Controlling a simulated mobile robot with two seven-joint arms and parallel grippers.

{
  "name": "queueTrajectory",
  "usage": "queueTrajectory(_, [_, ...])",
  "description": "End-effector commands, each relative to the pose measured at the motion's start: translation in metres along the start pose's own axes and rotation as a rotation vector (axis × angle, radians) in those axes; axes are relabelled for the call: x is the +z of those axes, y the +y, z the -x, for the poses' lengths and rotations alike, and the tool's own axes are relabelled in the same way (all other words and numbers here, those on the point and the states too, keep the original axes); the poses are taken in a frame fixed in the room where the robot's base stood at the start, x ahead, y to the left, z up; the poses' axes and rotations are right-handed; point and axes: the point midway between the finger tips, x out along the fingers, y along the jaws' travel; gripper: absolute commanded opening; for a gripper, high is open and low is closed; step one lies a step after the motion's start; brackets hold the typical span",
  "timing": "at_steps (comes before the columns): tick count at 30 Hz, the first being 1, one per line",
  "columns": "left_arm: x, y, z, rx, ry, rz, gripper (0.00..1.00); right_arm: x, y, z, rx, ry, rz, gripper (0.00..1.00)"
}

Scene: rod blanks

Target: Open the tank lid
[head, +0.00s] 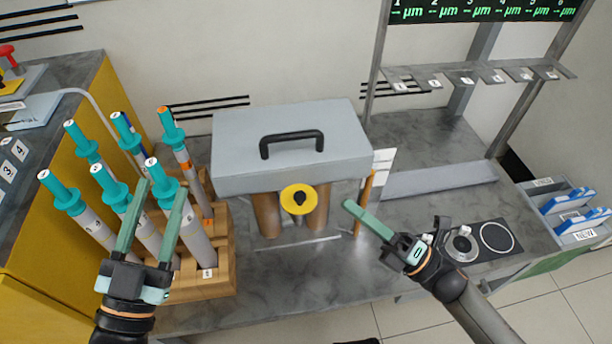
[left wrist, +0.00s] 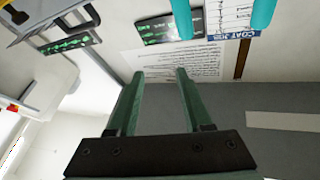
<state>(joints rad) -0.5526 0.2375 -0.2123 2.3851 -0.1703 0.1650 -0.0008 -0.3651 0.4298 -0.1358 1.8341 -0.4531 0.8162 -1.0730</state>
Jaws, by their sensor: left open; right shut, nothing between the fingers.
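The tank (head: 267,214) stands on the grey bench in the middle of the head view. Its grey lid (head: 230,146) sits on top with a black handle (head: 292,136) on it, and looks shut. A yellow round piece with a black centre (head: 299,199) is on the tank's front. My left gripper (head: 163,190) is open and empty, left of the tank and in front of the teal-topped rods. It also shows open in the left wrist view (left wrist: 160,75). My right gripper (head: 350,206) is shut and empty, right of the tank's front and below the lid's level.
Several teal-handled rods (head: 112,187) stand in a wooden block (head: 225,260) close to my left gripper. A rack with numbered slots (head: 480,76) stands at the back right. A round dial plate (head: 478,242) and a bin with blue items (head: 570,215) are at the right.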

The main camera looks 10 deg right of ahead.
Motion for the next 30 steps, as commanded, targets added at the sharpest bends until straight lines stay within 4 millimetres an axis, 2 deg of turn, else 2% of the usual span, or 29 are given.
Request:
queueTrajectory(4, [-0.005,0.001,0.001,0.002,0.033,-0.009,0.5,-0.005,0.0,-0.002,0.029,0.034,0.056,0.0])
queueTrajectory(8, [-0.005,0.001,0.001,0.002,0.027,-0.008,0.5,-0.004,0.003,-0.017,0.033,0.033,0.056,0.0])
queueTrajectory(20, [0.006,0.001,0.001,0.0,-0.017,0.006,0.5,-0.007,0.005,-0.1,0.032,0.031,0.053,0.0])
queueTrajectory(24, [0.007,0.001,0.001,0.0,-0.023,0.007,0.5,0.008,0.005,-0.115,0.028,0.031,0.055,0.0])
queueTrajectory(30, [0.008,0.001,0.001,-0.001,-0.025,0.008,0.5,0.018,0.006,-0.126,0.027,0.031,0.051,0.0])
